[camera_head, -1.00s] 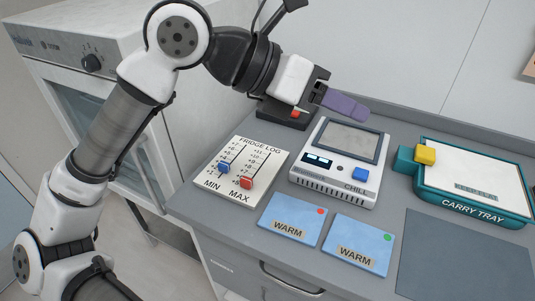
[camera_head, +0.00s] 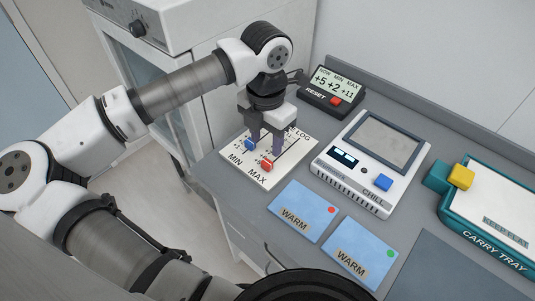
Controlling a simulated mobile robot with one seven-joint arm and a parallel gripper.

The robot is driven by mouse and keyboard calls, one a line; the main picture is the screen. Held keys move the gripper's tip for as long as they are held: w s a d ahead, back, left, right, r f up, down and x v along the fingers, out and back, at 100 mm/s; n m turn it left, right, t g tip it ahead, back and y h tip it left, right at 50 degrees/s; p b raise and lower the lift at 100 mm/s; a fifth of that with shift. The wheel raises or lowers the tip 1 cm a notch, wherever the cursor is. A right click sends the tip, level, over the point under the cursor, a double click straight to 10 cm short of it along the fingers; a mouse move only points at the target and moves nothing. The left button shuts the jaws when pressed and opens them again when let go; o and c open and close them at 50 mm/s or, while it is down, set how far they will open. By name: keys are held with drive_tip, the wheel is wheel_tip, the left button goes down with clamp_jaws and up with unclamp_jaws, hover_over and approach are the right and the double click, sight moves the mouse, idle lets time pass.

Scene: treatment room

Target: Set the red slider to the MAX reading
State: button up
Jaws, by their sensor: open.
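The fridge log board (camera_head: 236,172) is a white panel with two vertical scales, lying on the counter. The red slider (camera_head: 266,166) sits low on the MAX scale, near its bottom end. The blue slider (camera_head: 249,145) is on the MIN scale to its left. My gripper (camera_head: 266,142) points down over the board, open, its purple fingers just behind the sliders; I cannot tell whether they touch the red one. The fingers and wrist hide the upper scales and part of the title. A black display (camera_head: 335,90) behind reads NOW +5, MIN +2, MAX +11.
The display has a red RESET button (camera_head: 336,101). The white CHILL unit (camera_head: 355,187) with a blue button stands right of the board. Two blue WARM cards (camera_head: 302,207) (camera_head: 352,248) lie in front. A teal carry tray (camera_head: 480,242) is at the right.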

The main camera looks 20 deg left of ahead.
sight(267, 162)
wheel_tip(267, 162, down, 7)
drive_tip(key=shift+f+p, duration=0.2)
drive_tip(key=shift+p, duration=0.55)
clamp_jaws()
